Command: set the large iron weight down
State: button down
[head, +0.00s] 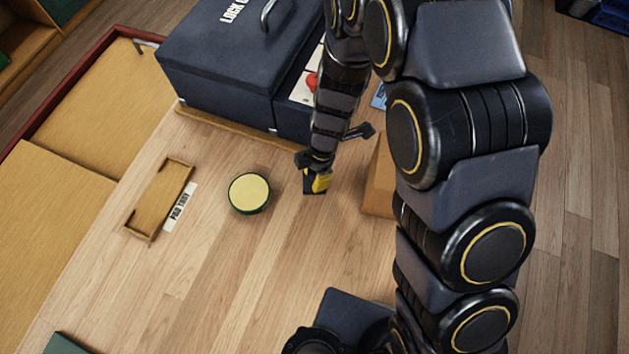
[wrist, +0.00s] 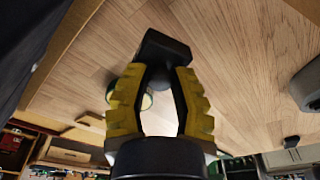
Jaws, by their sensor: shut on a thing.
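My gripper (head: 317,178) has yellow-padded fingers and points down over the wooden bench top (head: 270,250). It is shut on the large iron weight (head: 310,187), a dark block at the fingertips. In the wrist view the weight (wrist: 163,50) shows beyond the fingertips (wrist: 158,72), against the wood. I cannot tell whether its underside touches the bench. A round green pad with a pale yellow top (head: 249,192) lies to the left of the weight, apart from it.
A small wooden tray (head: 138,232) with a white label (head: 181,207) lies farther left. A big dark blue lock box (head: 220,75) stands behind. A wooden block (head: 378,190) is just right of my gripper. Bare wood lies in front.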

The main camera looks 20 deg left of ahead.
jog(key=shift+f, duration=1.9)
jog(key=c, duration=0.9)
grip_release()
jog(key=shift+c, duration=0.2)
jog(key=r, duration=0.3)
jog(key=w+r, duration=0.1)
jog(key=r, duration=0.3)
jog(key=d+r, duration=0.1)
jog(key=r, duration=0.3)
jog(key=shift+w, duration=0.2)
jog(key=shift+d+r, duration=0.15)
jog(key=shift+r, duration=0.35)
